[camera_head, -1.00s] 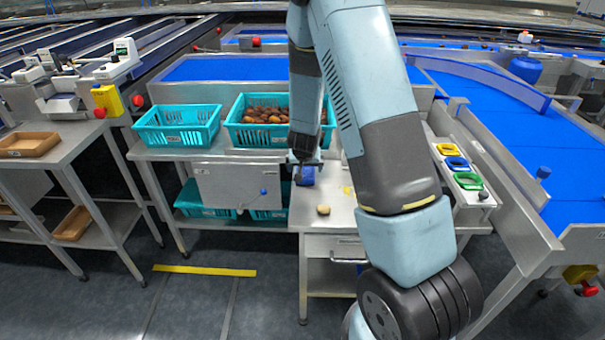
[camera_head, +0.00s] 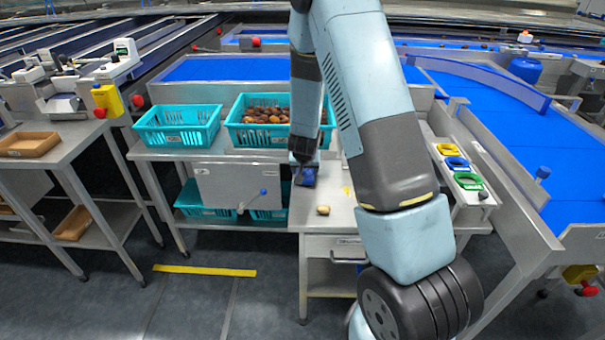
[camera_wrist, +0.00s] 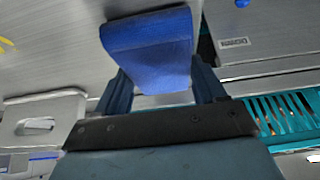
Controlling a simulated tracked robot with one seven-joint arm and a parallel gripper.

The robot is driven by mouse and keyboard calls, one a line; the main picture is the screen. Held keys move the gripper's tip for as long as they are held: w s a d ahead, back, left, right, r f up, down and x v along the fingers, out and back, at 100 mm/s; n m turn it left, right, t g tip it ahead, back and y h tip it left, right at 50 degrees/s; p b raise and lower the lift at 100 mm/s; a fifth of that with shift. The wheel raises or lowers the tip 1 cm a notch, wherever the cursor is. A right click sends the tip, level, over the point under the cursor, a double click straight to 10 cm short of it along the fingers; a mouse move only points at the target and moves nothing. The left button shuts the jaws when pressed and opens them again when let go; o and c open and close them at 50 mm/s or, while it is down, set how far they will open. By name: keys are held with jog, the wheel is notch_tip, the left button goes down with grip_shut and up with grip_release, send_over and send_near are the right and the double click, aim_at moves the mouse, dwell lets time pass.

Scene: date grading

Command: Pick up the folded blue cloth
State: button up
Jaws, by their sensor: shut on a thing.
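The folded blue cloth (camera_wrist: 150,45) is between the two fingers of my gripper (camera_wrist: 160,85) in the wrist view. My gripper is shut on it. In the head view the cloth (camera_head: 307,177) is a small dark blue shape at the lower end of my arm, over the left part of the steel worktable (camera_head: 335,222). My gripper (camera_head: 304,172) partly covers it there. I cannot tell whether the cloth still touches the tabletop.
A small tan object (camera_head: 323,210) lies on the worktable in front of the cloth. A teal crate of dates (camera_head: 240,138) and an empty teal crate (camera_head: 178,138) stand to the left. Yellow, blue and green trays (camera_head: 457,163) sit to the right.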

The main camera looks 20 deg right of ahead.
aim_at(304, 171)
jog(key=shift+c, duration=0.8)
jog(key=shift+r, duration=0.1)
jog(key=shift+r, duration=0.35)
notch_tip(304, 171, up, 2)
jog(key=shift+a+r, duration=0.1)
jog(key=s+r, duration=0.1)
jog(key=r, duration=0.1)
jog(key=s+r, duration=0.1)
jog(key=s, duration=0.1)
jog(key=s+r, duration=0.1)
jog(key=r, duration=0.1)
jog(key=shift+s+d+r, duration=0.35)
jog(key=s+d+r, duration=0.1)
jog(key=s+r, duration=0.3)
jog(key=s, duration=0.5)
jog(key=shift+d, duration=0.35)
jog(key=shift+r, duration=0.1)
